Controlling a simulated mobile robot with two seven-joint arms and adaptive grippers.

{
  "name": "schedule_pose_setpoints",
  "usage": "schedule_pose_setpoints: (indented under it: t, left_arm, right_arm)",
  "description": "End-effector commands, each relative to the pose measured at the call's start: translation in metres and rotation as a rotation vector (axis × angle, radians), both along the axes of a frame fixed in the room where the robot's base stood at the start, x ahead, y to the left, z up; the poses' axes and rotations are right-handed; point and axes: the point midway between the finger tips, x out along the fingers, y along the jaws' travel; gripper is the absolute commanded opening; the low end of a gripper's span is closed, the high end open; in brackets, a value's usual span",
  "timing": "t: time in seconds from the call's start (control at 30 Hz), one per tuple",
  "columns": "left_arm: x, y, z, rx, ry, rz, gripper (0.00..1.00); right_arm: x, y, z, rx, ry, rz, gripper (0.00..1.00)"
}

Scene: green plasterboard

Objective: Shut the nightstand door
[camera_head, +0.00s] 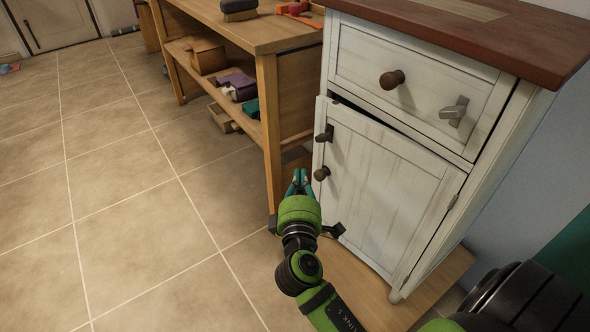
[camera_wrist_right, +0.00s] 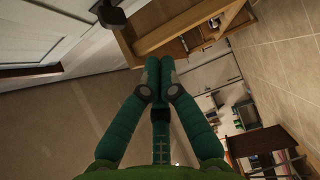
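The white nightstand (camera_head: 482,139) stands at the right of the head view with a dark red-brown top. Its door (camera_head: 385,190) is hinged on the right and stands slightly ajar, with a dark gap along its upper edge. A round brown knob (camera_head: 321,173) and dark metal fittings sit near the door's free left edge. My left gripper is not in view.
A wooden workbench (camera_head: 270,38) with a lower shelf of items stands just left of the nightstand. A wooden board (camera_head: 345,280) lies under the nightstand. The drawer (camera_head: 415,90) above the door looks shut. Tiled floor (camera_head: 130,210) is open at the left.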

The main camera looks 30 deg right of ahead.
Motion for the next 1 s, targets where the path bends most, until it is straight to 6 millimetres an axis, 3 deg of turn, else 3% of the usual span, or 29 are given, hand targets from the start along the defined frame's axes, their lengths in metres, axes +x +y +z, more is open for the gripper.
schedule_pose_setpoints:
  t: [0.37,0.6,1.0]
  left_arm:
    - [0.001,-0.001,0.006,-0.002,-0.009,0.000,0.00]
    - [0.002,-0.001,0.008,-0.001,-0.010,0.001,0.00]
    - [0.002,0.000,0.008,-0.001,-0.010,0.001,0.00]
  right_arm:
    - [0.069,-0.043,0.001,-0.001,-0.004,0.000,0.00]
    - [0.074,-0.074,0.001,0.001,-0.003,0.003,0.00]
    - [0.076,-0.081,0.000,0.003,-0.003,0.003,0.00]
